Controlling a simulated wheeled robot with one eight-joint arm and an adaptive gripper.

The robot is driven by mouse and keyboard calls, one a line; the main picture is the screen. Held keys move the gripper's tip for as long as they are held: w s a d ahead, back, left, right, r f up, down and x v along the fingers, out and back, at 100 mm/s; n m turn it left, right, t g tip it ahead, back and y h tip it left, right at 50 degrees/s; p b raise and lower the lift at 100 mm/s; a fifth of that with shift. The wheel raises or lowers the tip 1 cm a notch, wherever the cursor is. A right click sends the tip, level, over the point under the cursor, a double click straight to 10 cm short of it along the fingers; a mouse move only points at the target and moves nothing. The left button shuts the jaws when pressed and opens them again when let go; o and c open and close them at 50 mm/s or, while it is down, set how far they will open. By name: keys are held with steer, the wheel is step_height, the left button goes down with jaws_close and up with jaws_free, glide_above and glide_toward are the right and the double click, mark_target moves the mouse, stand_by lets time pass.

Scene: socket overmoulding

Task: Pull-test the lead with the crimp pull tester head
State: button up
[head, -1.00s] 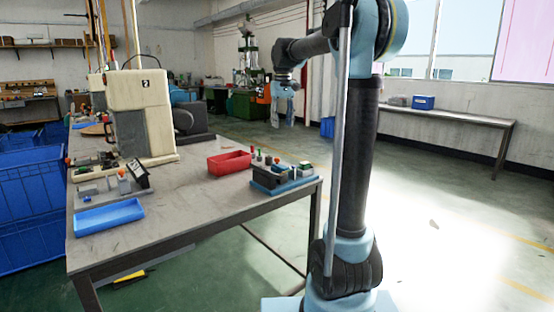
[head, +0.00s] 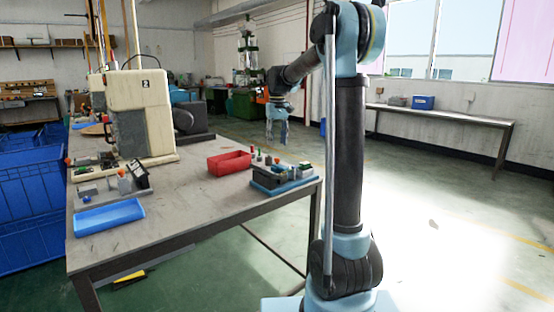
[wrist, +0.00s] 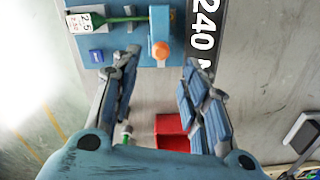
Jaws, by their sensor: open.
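My gripper (head: 277,143) hangs open and empty, fingers down, by the right end of the workbench in the head view. A black scale strip reading 240 (wrist: 203,35) lies beside the plate. The station (head: 283,178) looks small in the head view.
A red bin (head: 229,162) stands left of the station, and shows between my fingers in the wrist view (wrist: 172,125). A cream machine (head: 142,110), a blue tray (head: 108,216) and another fixture (head: 112,187) occupy the bench's left. The bench's front middle is clear.

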mark_target(280, 169)
step_height(280, 169, down, 8)
steer(key=shift+r, duration=0.1)
stand_by(0.4)
